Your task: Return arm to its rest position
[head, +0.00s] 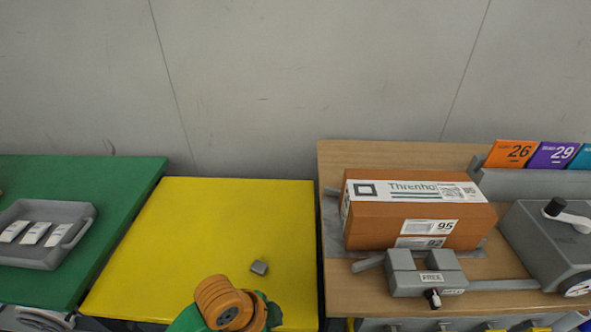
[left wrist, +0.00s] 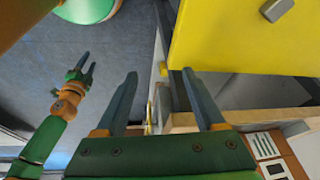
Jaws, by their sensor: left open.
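A green and orange part of my arm (head: 230,306) shows at the bottom of the head view, in front of the yellow table (head: 205,225). No fingers show in that view. In the left wrist view my left gripper (left wrist: 160,72) is open, with nothing between its two dark fingers. It points past the near edge of the yellow table (left wrist: 240,40), with floor below. Another green and orange arm of mine, with its gripper (left wrist: 82,68), shows at the left of the left wrist view, over the floor. It is too small to tell its jaw state.
A small grey block (head: 259,267) lies on the yellow table. A grey tray (head: 82,232) with white pieces is on the green table (head: 130,185). An orange box (head: 420,222) and a grey clamp (head: 427,285) stand on the wooden bench (head: 345,155). Much of the yellow table is clear.

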